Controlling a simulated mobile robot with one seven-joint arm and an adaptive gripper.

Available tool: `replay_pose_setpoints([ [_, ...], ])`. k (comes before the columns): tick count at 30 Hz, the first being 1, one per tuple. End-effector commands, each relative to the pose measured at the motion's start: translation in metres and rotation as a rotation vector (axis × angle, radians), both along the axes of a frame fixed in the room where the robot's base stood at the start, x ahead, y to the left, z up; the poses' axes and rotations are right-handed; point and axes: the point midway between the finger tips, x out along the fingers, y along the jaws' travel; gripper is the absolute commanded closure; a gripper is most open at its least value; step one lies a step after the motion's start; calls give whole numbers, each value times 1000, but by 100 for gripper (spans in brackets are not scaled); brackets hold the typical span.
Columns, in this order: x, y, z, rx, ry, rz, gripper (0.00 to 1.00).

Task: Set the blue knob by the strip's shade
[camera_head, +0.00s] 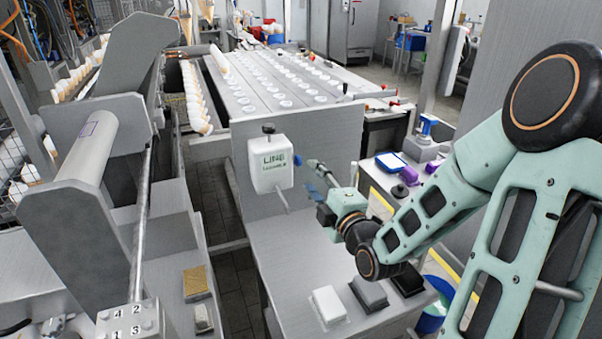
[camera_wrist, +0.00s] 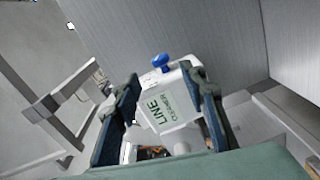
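The blue knob (camera_wrist: 161,62) sticks out of one side of a white box lettered "LINE" (camera_wrist: 168,103). In the head view the small blue knob (camera_head: 297,160) is on the box's right side, and the white box (camera_head: 271,166) is on a grey upright panel. My gripper (camera_head: 314,178) is just right of the box, pointing at it. In the wrist view its two blue-padded fingers are wide apart and empty, with the box and knob beyond them. Small marks beside the knob are too small to read. I cannot pick out a strip for certain.
White, grey and black blocks (camera_head: 369,293) lie on the metal ledge below. A tan block (camera_head: 196,283) and a grey block lie further left. A black knob (camera_head: 268,128) tops the box, and a thin rod (camera_head: 283,201) sticks out below it.

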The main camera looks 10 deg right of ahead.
Motion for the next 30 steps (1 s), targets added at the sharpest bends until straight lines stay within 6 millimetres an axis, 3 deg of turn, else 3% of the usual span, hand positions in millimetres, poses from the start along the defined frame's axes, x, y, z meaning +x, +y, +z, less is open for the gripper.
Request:
replay_pose_setpoints([
  [15,73,15,-4,3,2,-1,61],
  [29,83,18,-4,0,2,-2,61],
  [30,83,18,-4,0,2,-2,65],
])
